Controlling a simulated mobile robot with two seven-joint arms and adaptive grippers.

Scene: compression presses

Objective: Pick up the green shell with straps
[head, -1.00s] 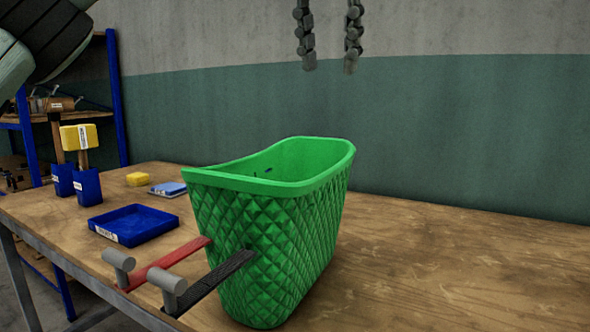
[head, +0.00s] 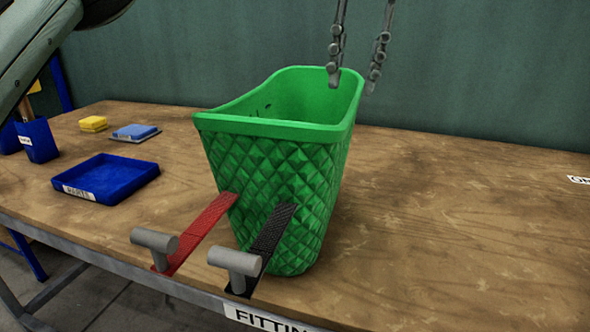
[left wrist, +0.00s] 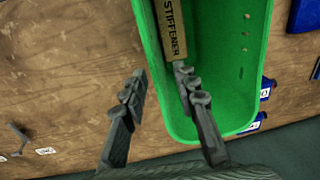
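The green shell (head: 270,170), quilted and open-topped, stands upright on the wooden workbench. A red strap (head: 205,232) and a black strap (head: 272,238) extend from its front, with grey T-shaped ends at the bench edge. My left gripper (head: 352,83) is open at the shell's right rear rim. In the left wrist view, its fingers (left wrist: 162,82) straddle the green wall (left wrist: 155,65), one over the inside and one outside, with a gap between them. Contact with the wall is not clear. A tan piece marked STIFFENER (left wrist: 172,28) shows inside the shell. My right gripper is out of view.
A wall stands behind.

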